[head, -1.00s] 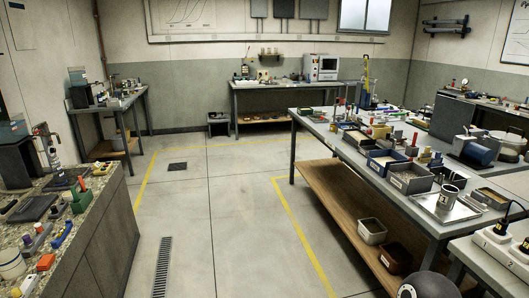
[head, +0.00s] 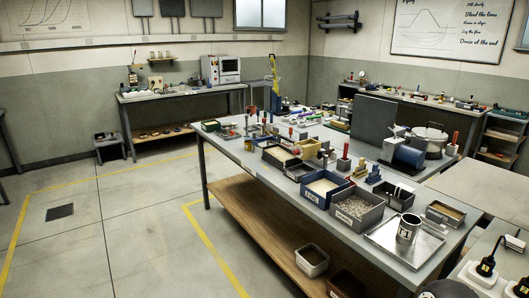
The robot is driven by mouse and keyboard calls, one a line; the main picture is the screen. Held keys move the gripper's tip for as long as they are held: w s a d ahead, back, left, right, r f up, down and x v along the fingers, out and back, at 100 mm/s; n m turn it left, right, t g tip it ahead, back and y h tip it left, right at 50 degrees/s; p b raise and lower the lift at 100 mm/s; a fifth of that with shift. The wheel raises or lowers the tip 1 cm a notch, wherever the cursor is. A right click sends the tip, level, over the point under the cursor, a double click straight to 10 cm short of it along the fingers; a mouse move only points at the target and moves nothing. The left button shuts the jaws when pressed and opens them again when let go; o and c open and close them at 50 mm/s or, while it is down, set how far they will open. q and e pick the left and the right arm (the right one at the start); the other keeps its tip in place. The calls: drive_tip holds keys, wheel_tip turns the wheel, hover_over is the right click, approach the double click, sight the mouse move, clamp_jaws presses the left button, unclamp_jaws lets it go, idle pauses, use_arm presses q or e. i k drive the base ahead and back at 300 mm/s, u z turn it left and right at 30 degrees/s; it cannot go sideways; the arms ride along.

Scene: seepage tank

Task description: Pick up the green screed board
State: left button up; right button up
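I cannot make out a green screed board for certain. A small green object (head: 210,126) lies at the far left end of the long grey table (head: 238,150), too small to identify. Neither of my grippers shows in the head view.
On the long table stand bins of grey grains (head: 357,209) and pale material (head: 323,187), a metal tray (head: 383,240) with a mug (head: 408,229), and a blue motor (head: 407,157). A wooden shelf (head: 245,215) runs below. Floor at left is clear, with a dark grate (head: 60,212).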

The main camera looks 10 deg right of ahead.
sight(303, 136)
drive_tip(key=z, duration=0.35)
drive_tip(key=i, duration=1.3)
drive_tip(key=u, duration=2.7)
drive_tip(key=i, duration=2.15)
drive_tip(key=z, duration=0.05)
